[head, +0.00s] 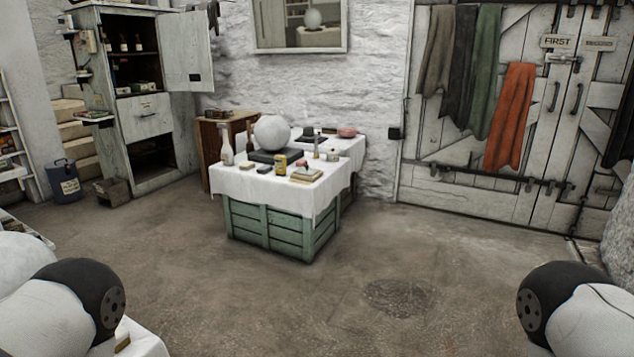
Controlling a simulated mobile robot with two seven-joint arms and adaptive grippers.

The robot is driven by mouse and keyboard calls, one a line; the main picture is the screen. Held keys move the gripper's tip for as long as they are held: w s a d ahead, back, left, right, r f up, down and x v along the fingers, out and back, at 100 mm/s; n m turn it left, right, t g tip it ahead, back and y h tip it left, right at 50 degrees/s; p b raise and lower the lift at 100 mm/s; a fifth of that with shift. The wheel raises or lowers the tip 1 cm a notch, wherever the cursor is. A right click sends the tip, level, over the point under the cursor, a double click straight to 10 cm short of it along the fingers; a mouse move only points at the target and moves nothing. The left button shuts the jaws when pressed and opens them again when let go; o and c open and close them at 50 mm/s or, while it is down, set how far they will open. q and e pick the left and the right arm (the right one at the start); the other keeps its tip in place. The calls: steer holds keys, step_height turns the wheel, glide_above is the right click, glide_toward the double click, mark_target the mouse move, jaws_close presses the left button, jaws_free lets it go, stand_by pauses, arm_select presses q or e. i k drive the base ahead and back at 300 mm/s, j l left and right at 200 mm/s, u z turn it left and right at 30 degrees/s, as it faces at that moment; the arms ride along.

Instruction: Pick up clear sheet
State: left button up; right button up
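I cannot make out a clear sheet anywhere in the head view. A table with a white cloth (240,187) stands in the middle distance on a green crate base (283,233). On it are a white plaster sphere (272,131) on a dark base, a pale bottle (226,146), a yellow tin (281,165), a small stack of flat items (306,174) and several small objects. Neither gripper is in view; only parts of my arms show at the lower left and lower right.
Open floor (330,300) lies before the table. A worn cabinet (139,115) with an open door stands back left, with a blue bucket (66,182) nearby. Cloths, one orange (510,117), hang on the wooden doors (545,120) at right. Another white cloth edge (143,338) shows lower left.

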mark_target(306, 169)
steer(key=i, duration=2.5)
